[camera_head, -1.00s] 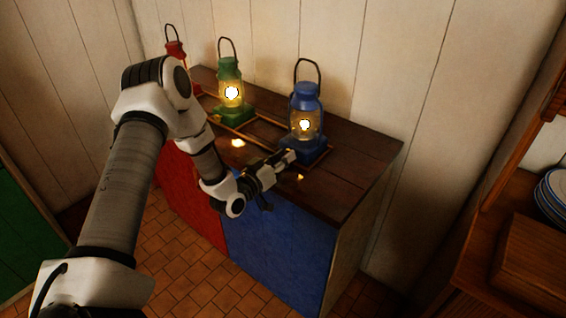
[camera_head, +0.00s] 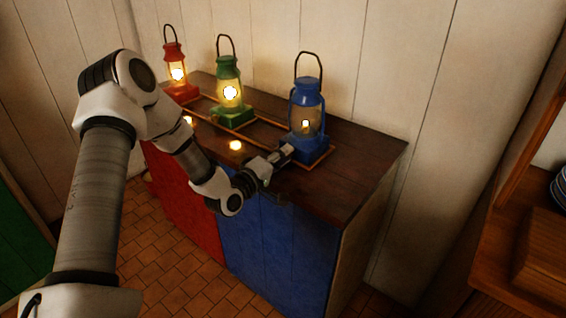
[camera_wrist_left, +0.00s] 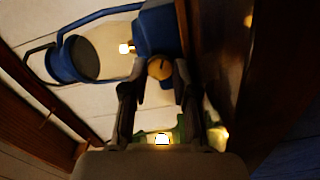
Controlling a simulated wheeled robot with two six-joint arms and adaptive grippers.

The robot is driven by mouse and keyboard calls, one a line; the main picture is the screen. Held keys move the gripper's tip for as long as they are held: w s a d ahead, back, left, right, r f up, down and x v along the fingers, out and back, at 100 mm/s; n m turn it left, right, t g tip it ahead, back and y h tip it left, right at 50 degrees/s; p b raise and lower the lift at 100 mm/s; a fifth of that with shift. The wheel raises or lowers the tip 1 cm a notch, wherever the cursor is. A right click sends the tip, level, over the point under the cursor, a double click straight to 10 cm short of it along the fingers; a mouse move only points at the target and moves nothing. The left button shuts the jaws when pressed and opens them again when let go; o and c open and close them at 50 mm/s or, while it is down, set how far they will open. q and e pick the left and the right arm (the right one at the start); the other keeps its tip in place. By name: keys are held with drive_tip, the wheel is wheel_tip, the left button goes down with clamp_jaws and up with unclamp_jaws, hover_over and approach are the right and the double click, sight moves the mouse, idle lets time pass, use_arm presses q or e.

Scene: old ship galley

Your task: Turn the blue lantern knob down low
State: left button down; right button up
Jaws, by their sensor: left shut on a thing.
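The blue lantern (camera_head: 307,103) stands upright at the right end of the dark wooden counter, with a small flame low in its glass. In the left wrist view the blue lantern (camera_wrist_left: 158,30) appears on its side, with a round brass knob (camera_wrist_left: 159,68) on its base. My left gripper (camera_head: 287,154) is at the front of the lantern's base. In the wrist view its fingers (camera_wrist_left: 157,78) are on either side of the knob and shut on it. The knob is hidden in the head view. My right gripper is not in view.
A green lantern (camera_head: 229,90) and a red lantern (camera_head: 176,75) stand lit further left on the counter (camera_head: 350,165). Thin frames lie around the lantern bases. Blue (camera_head: 275,245) and red (camera_head: 185,200) panels face the tiled floor. Wooden shelving (camera_head: 535,250) stands at the right.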

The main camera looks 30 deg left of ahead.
use_arm(q)
drive_tip(key=shift+n+b, duration=0.85)
drive_tip(key=shift+n, duration=0.65)
drive_tip(key=c, duration=0.9)
unclamp_jaws()
drive_tip(key=shift+s, duration=0.1)
drive_tip(key=shift+f, duration=0.1)
drive_tip(key=shift+d, duration=0.1)
